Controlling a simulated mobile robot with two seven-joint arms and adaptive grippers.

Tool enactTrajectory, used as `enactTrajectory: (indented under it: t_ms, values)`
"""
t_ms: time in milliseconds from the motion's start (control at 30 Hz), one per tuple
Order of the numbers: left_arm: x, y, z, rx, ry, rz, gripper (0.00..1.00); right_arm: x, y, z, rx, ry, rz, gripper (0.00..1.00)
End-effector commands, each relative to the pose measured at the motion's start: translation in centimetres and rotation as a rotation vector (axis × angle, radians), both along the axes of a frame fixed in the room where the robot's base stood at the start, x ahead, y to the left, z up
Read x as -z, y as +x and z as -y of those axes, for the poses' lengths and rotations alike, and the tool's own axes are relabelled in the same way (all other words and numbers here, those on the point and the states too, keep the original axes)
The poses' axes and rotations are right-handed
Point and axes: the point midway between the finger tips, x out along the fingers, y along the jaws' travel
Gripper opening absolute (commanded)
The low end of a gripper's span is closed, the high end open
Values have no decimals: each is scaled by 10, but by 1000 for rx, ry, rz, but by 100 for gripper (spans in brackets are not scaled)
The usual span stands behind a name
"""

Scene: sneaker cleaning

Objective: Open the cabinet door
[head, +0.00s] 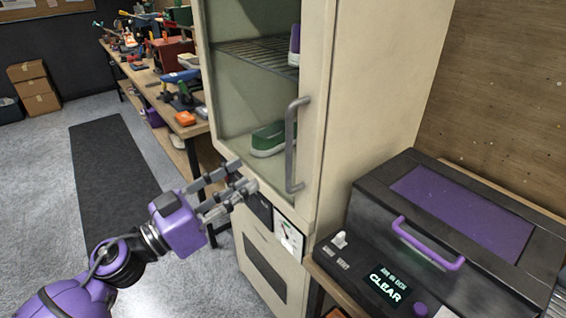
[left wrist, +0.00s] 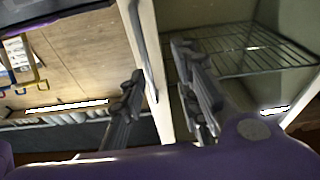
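The cream cabinet (head: 385,90) stands in the middle of the head view. Its door has a large glass pane and a grey vertical bar handle (head: 291,145) on the right-hand frame, and it looks closed. My left gripper (head: 241,176) is open and empty, in front of the lower door, left of the handle's lower end. In the left wrist view, the handle (left wrist: 141,45) and the pale door frame (left wrist: 168,75) show between the spread fingers (left wrist: 155,80). I see no contact with the handle. My right gripper is not in view.
Inside are a wire shelf (head: 255,56) and a green shoe (head: 268,139). A dark box machine (head: 500,260) with a purple handle and a lit "CLEAR" screen stands at right. A cluttered workbench (head: 150,82) runs along the left. Floor is clear at lower left.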

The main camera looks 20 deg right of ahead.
Motion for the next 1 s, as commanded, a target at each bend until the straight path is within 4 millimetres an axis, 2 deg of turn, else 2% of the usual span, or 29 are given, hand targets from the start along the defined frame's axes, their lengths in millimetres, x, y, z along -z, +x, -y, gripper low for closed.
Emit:
enactTrajectory:
  t_ms: [33,133,333,467,800,1000]
  values:
    - [-9,1,9,60,42,16,29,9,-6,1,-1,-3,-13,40]
    - [-25,2,19,139,110,19,29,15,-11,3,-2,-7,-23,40]
    - [-40,3,27,198,193,11,29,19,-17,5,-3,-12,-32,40]
    - [-43,5,38,205,201,8,29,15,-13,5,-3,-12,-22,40]
    - [-44,13,90,205,198,8,29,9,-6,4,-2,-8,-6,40]
    - [-43,15,103,203,198,6,29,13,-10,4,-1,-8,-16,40]
